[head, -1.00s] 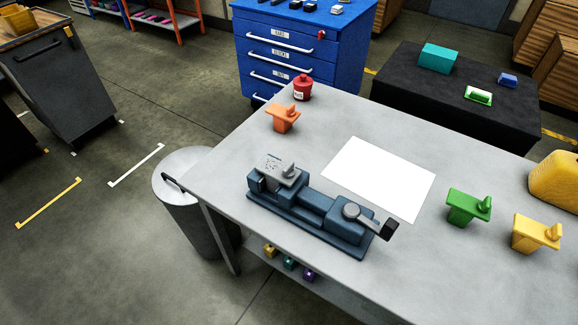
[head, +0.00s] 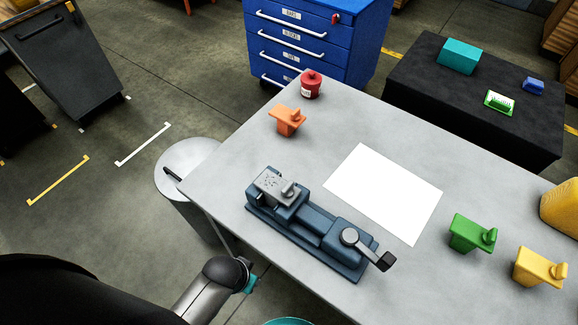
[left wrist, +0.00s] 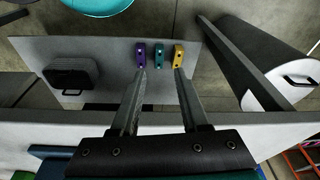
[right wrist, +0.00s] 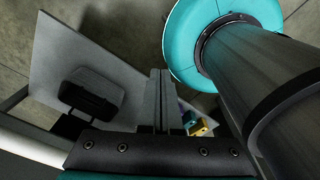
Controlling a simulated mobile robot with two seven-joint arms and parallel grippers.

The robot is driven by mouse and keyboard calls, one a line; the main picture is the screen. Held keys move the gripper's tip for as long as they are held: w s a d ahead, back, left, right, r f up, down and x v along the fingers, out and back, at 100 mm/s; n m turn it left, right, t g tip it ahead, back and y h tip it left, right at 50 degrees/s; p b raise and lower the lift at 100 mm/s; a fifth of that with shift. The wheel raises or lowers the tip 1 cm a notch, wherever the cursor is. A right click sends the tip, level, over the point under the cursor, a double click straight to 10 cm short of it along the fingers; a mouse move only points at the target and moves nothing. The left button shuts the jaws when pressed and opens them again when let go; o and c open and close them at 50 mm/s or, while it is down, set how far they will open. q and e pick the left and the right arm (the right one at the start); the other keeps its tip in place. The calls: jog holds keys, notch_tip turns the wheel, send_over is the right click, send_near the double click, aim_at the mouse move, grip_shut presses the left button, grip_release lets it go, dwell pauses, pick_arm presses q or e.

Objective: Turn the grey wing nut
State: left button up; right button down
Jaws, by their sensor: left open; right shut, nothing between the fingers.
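The grey wing nut (head: 288,190) sits on a speckled grey plate (head: 273,185) held at the left end of the blue vise (head: 318,228) on the table. Neither gripper is near it. My left gripper (left wrist: 160,72) is open and empty in the left wrist view, its fingers below the table's edge, facing the lower shelf. My right gripper (right wrist: 158,72) is shut and empty in the right wrist view, also away from the vise. Part of my arm shows at the bottom of the head view, but no gripper shows there.
Orange (head: 287,121), green (head: 472,233) and yellow (head: 538,267) pieces with wings stand on the table, with a red canister (head: 311,84) and white sheet (head: 384,194). Purple, teal and yellow blocks (left wrist: 178,56) and a dark case (left wrist: 72,76) lie on the lower shelf (left wrist: 110,50). A grey bin (head: 187,165) stands left.

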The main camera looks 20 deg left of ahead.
pick_arm(q)
jog(key=w+d+r+p, duration=0.1)
jog(key=w+r+p, duration=0.15)
jog(key=r, duration=0.65)
jog(key=w+d+r+p, duration=0.1)
jog(key=w+r+p, duration=0.15)
jog(key=r, duration=0.65)
notch_tip(320, 180, up, 13)
jog(key=m+g+p, duration=0.2)
jog(key=p, duration=0.1)
send_over(288, 186)
notch_tip(288, 186, down, 14)
jog(key=shift+f+b, duration=0.1)
jog(key=shift+b, duration=0.95)
pick_arm(e)
notch_tip(288, 186, up, 7)
jog(key=w, duration=0.1)
jog(key=shift+w, duration=0.2)
pick_arm(q)
jog(key=shift+c, duration=0.3)
grip_shut()
